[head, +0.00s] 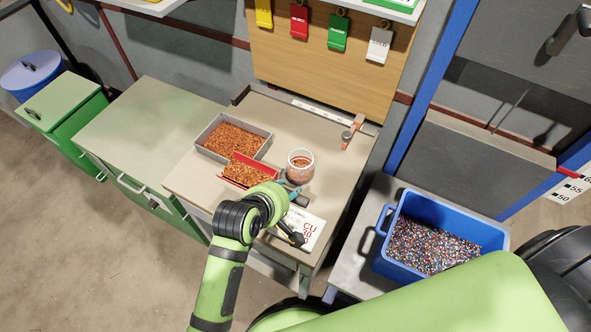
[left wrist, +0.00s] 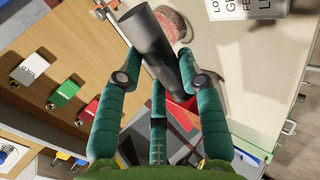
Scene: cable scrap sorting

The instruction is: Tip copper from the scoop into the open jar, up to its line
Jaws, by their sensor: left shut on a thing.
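The red scoop (head: 232,181) holds orange copper bits and looks about level, just right of the grey tray's front corner. My left gripper (head: 290,190) is shut on the scoop's dark grey handle, which shows large between the fingers in the left wrist view (left wrist: 152,38). A bit of the red scoop (left wrist: 187,106) shows behind the fingers there. The clear open jar (head: 300,166) stands upright just beyond the gripper, with some copper inside. It is partly hidden by the handle in the left wrist view (left wrist: 178,22). My right gripper is not in view.
A grey tray of copper (head: 206,152) stands at the bench's left. A small orange-and-grey tool (head: 350,134) lies back right. A printed CU card (head: 305,229) lies in front. A blue crate of mixed granules (head: 384,252) stands right. Coloured tags hang behind.

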